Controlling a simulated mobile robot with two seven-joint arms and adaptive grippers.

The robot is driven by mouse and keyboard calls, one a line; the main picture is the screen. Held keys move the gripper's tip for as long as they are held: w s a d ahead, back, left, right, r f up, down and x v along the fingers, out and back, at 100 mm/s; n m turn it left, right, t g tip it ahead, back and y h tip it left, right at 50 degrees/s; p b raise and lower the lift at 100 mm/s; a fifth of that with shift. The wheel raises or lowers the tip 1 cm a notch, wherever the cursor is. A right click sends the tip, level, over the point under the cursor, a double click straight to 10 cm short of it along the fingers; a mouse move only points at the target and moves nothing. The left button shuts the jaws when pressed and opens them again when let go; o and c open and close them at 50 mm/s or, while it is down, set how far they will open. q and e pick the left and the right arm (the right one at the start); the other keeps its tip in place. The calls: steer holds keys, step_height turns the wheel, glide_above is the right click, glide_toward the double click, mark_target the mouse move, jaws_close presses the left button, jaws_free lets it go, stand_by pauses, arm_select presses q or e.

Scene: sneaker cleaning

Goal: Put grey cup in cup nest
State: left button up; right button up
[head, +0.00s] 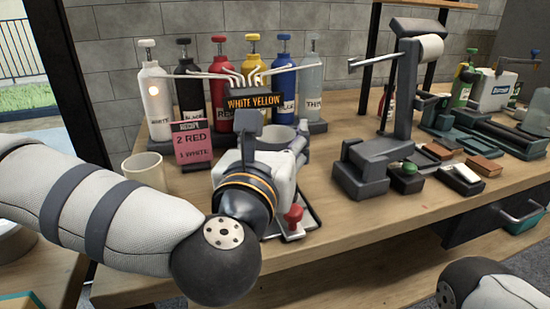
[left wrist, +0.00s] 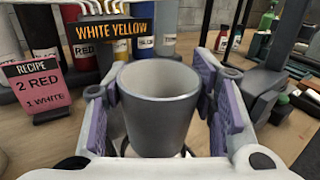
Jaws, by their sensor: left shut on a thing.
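The grey cup (left wrist: 158,112) is upright between the purple pads of my left gripper (left wrist: 160,98) in the left wrist view, and the gripper is shut on it. The cup looks empty inside. In the head view the grey cup (head: 276,138) shows only partly behind my left gripper (head: 273,140), in front of the paint bottles. A dark tray with a red knob (head: 293,215) lies under and beside the gripper, largely hidden by it. I cannot make out the cup nest for sure. My right gripper is out of view.
A cream cup (head: 146,170) stands at the left by a pink recipe card (head: 192,145). Several bottles stand behind, with a nozzle cluster and a WHITE YELLOW sign (head: 254,101). A dark stand with a white roll (head: 430,47) is at the right. Some wood between is clear.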

arm_select(q)
steer(key=f, duration=0.4)
steer(key=shift+w+a, duration=0.1)
steer(key=shift+w, duration=0.3)
steer(key=shift+r, duration=0.1)
steer(key=shift+b, duration=0.3)
steer(key=o, duration=0.5)
steer(key=shift+f, duration=0.2)
steer(key=o, duration=0.4)
steer(key=shift+o, duration=0.2)
